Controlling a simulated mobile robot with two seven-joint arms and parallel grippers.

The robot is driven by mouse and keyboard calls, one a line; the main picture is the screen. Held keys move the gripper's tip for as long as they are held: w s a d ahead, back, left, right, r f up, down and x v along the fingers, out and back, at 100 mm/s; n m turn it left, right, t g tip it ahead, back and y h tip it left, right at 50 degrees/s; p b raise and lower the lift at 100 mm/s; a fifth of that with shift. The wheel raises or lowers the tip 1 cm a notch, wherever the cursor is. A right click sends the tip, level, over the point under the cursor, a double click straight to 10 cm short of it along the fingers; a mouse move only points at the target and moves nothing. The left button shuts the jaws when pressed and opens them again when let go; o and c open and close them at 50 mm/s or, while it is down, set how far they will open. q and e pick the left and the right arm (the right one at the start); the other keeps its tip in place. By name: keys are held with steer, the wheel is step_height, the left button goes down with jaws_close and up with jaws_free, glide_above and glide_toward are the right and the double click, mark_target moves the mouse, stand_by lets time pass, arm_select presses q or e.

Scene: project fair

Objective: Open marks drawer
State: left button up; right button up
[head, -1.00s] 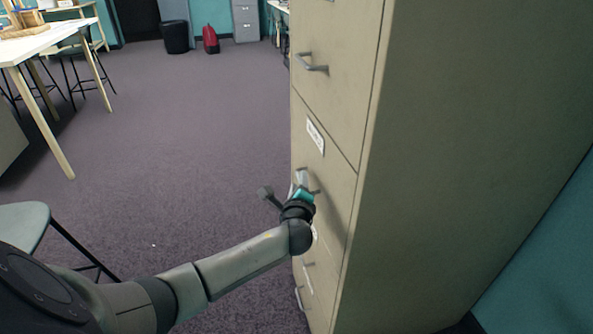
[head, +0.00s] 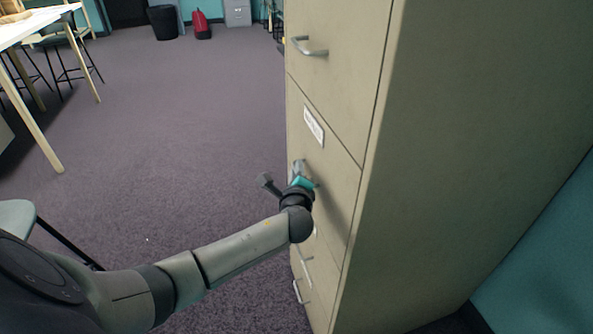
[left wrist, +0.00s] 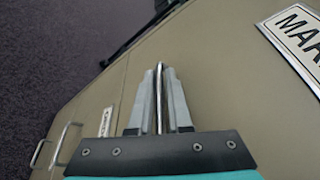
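The marks drawer (head: 335,178) is in the tall beige filing cabinet. Its front looks flush with the fronts above and below. Its white label (head: 313,125) shows partly as "MAR" in the left wrist view (left wrist: 300,36). My left gripper (head: 299,170) is at this drawer's front, below the label. In the left wrist view its two grey fingers stand on either side of the metal bar handle (left wrist: 159,90), close against it. In the head view the gripper mostly hides this handle. My right gripper is not in view.
Another drawer handle (head: 309,47) is above, and lower handles (head: 299,291) stick out below. A pale green chair (head: 17,216) and a table (head: 32,25) stand at the left. The carpet left of the cabinet is clear. A teal wall (head: 545,255) is at the right.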

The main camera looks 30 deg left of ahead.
arm_select(q)
jaws_close()
steer(key=shift+s+a+f, duration=0.1)
steer(key=shift+a, duration=0.1)
stand_by(0.9)
